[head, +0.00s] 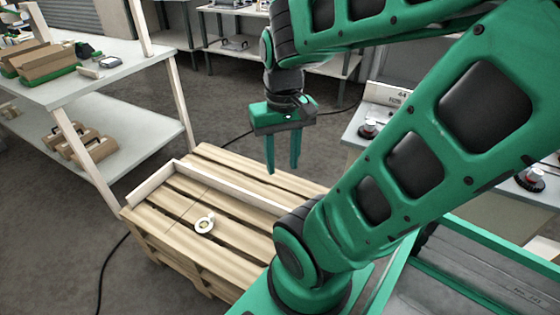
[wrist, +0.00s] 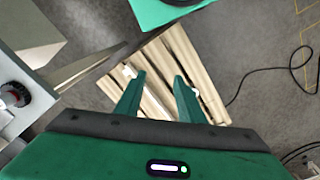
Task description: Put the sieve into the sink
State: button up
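A small, pale, round, ring-like item with a short tab (head: 205,223) lies on the slats of the wooden pallet (head: 172,222); I cannot tell for sure that it is the sieve. I do not make out a sink in either view. The wrist view also shows the open fingers (wrist: 159,76), with the pallet slats (wrist: 160,108) far below.
A pale board (head: 230,187) edges the pallet's back. A white two-level bench (head: 110,80) with boxes stands at left. A table (head: 360,130) with small devices stands at right, partly behind my arm. A dark cable (head: 112,262) lies on the floor.

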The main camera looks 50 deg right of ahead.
jog(key=shift+o, duration=0.5)
jog(key=shift+s+a+r, duration=0.25)
jog(key=shift+s+a, duration=0.2)
jog(key=shift+s, duration=0.2)
jog(key=n+t, duration=0.4)
send_over(211, 215)
jog(key=s, duration=0.4)
notch_tip(211, 215, down, 39)
jog(key=shift+h, duration=0.3)
jog(key=shift+w+a+x, duration=0.1)
jog(key=shift+w+x, duration=0.05)
jog(key=shift+x, duration=1.55)
jog(key=shift+w+a+x, duration=0.1)
jog(key=shift+x, duration=1.6)
jog(key=shift+w+a+x, duration=0.1)
jog(key=shift+w+x, duration=0.05)
jog(key=shift+x, duration=1.55)
jog(key=shift+r, duration=0.15)
jog(key=shift+c, duration=0.6)
grip_shut()
